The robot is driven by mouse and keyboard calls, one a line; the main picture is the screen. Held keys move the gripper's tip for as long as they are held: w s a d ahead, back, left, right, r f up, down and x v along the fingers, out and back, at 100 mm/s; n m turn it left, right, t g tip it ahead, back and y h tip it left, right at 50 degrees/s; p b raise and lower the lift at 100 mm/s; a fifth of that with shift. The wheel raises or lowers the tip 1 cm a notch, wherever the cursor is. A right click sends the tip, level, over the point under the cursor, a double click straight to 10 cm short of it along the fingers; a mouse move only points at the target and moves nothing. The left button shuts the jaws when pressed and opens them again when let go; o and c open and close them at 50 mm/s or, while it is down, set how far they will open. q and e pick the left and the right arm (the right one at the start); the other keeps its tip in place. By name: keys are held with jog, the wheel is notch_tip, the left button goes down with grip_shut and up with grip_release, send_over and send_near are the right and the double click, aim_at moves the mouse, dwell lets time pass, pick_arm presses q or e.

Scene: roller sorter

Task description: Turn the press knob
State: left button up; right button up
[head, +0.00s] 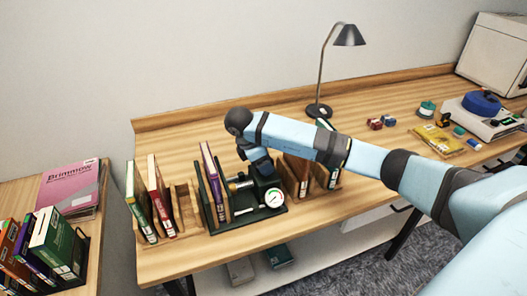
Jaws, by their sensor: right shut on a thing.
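My right gripper (262,173) comes down onto the press from above, behind the gauge. It is shut on the press knob, which is mostly hidden by the gripper and wrist. My left gripper is not in view.
Upright books stand in wooden racks left (155,200) and right (298,172) of the press, close to my gripper. A black desk lamp (319,109) stands behind my forearm.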

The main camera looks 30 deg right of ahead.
jog(key=m+g+y+p, duration=0.1)
jog(key=m+p, duration=0.2)
jog(key=m, duration=0.1)
jog(key=shift+r, duration=0.15)
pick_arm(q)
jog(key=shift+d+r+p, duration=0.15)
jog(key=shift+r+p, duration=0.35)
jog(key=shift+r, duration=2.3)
pick_arm(e)
jog(key=shift+m+g, duration=0.4)
jog(key=shift+m, duration=0.4)
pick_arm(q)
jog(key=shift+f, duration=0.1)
pick_arm(e)
jog(key=shift+y, duration=0.3)
jog(key=o, duration=0.9)
jog(key=shift+w, duration=0.1)
